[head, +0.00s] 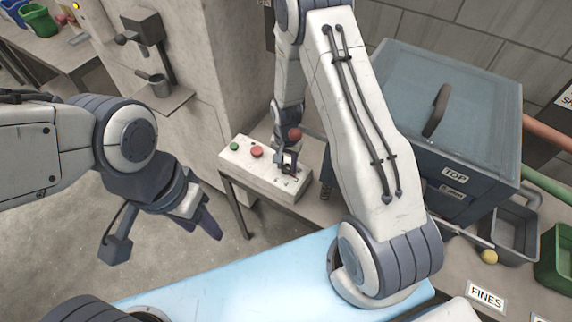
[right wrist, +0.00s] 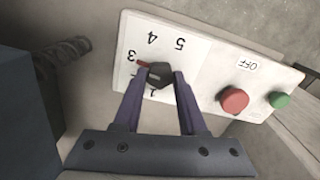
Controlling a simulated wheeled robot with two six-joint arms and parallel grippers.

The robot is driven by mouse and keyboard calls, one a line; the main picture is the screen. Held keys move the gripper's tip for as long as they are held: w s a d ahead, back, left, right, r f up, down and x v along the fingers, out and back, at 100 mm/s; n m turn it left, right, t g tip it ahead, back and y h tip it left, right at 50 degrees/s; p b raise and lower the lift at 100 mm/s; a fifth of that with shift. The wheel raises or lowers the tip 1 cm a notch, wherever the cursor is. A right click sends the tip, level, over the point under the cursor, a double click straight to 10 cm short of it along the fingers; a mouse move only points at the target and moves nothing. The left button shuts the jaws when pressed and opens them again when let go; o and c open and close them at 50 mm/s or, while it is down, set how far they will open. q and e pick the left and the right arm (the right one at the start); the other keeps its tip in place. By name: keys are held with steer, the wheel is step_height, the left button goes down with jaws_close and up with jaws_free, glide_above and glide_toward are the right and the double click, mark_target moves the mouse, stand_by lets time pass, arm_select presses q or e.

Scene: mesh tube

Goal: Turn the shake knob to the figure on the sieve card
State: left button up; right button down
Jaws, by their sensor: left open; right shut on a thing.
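The shake knob (right wrist: 158,76) is black with a red pointer and sits on a white control panel (right wrist: 205,60). My right gripper (right wrist: 160,82) is shut on the knob, one finger on each side. The red pointer points close to the figure 3. Figures 4 and 5 also show, and a figure by the fingers is partly hidden. In the head view my right gripper (head: 287,163) is at the panel's right part. My left gripper (head: 205,222) is open and empty, over the floor left of the blue surface. I cannot make out a readable sieve card.
A blue-grey box (head: 440,95) labelled TOP stands right of my right arm. Red (right wrist: 234,99) and green (right wrist: 279,100) buttons sit beside the knob, near an OFF label. A grey tray (head: 510,232), a green bin (head: 555,262) and a FINES label (head: 486,296) are at lower right.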

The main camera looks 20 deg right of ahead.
mark_target(287, 168)
steer(key=shift+s+m, duration=0.2)
steer(key=shift+m, duration=0.4)
steer(key=shift+c, duration=2.3)
jaws_free()
steer(key=shift+w, duration=0.1)
step_height(287, 168, up, 10)
steer(key=b, duration=0.1)
steer(key=shift+r, duration=0.25)
